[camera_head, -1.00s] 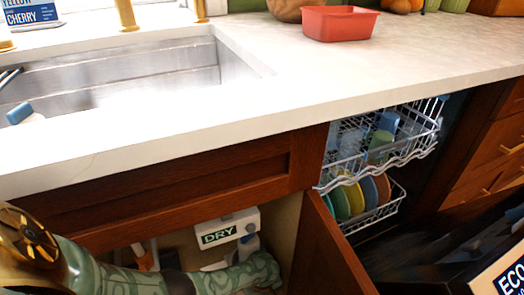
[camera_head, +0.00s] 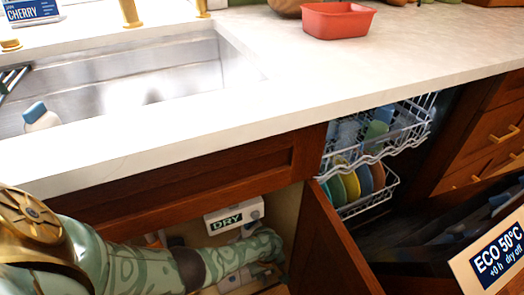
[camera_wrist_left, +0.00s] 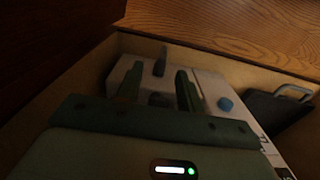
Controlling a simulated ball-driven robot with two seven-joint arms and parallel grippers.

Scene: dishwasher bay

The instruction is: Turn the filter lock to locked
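My left arm reaches into the open cabinet under the sink, in front of a white box with a DRY label (camera_head: 235,215). In the left wrist view, my left gripper (camera_wrist_left: 160,80) has its two green fingers apart, with nothing held between them. They point at a pale housing (camera_wrist_left: 208,84). A dark grey upright lever (camera_wrist_left: 160,62) stands on it beyond the fingertips, roughly in line with the gap; it may be the filter lock. A blue round knob (camera_wrist_left: 225,104) sits to the right. No lock marking is readable. My right gripper is not in view.
The cabinet door (camera_head: 335,250) stands open right of my arm. Beyond it are the dishwasher racks (camera_head: 375,145) with dishes and a panel reading ECO 50°C (camera_head: 497,255). A wooden wall (camera_wrist_left: 230,30) and a dark handled object (camera_wrist_left: 280,108) border the space in the wrist view.

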